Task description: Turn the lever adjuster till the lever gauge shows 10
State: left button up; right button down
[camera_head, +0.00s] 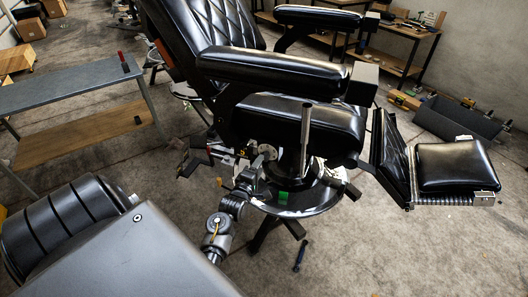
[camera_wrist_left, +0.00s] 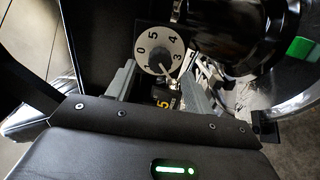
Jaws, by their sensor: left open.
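A round white dial (camera_wrist_left: 160,50) with black numerals on a dark square plate shows in the left wrist view. It also shows in the head view (camera_head: 268,153), under the chair seat. Below the dial is a small black block (camera_wrist_left: 164,101) with a yellow 5 on its face. I cannot tell for sure which of these is the lever gauge or the adjuster. My left gripper (camera_wrist_left: 160,78) is open, its grey fingers on either side of the block, with no clear grip on anything. In the head view the left gripper (camera_head: 252,171) is small among chair parts.
The black barber chair (camera_head: 275,70) fills the middle, with an upright grey lever (camera_head: 306,140) and a round base (camera_head: 300,210). A green piece (camera_head: 283,198) lies by the base. A grey bench (camera_head: 65,92) stands left. The floor at lower right is mostly clear.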

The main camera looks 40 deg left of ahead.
pick_arm(q)
jog(key=shift+v, duration=1.65)
jog(key=s+d+f+m+g+h, duration=0.25)
jog(key=d+f+m, duration=0.2)
jog(key=f, duration=0.55)
jog(key=s+d+f+m+g+h, duration=0.1)
jog(key=s+d+f+m+g, duration=0.3)
jog(key=f, duration=0.5)
jog(key=s+d+f+m+g+h, duration=0.15)
jog(key=d+f+m, duration=0.35)
jog(key=f, duration=0.5)
jog(key=s+d+f+m+g, duration=0.1)
jog(key=s+f+m+g, duration=0.15)
jog(key=s+f, duration=0.35)
jog(key=s+d+f+m+g, duration=0.1)
jog(key=s+f+m, duration=0.2)
jog(key=s, duration=0.6)
jog(key=s+d+f+m+g, duration=0.2)
jog(key=s+f+m, duration=0.1)
jog(key=s+f, duration=0.3)
jog(key=s+a+f+m+g, duration=0.1)
jog(key=s+a+g, duration=0.1)
jog(key=s, duration=1.3)
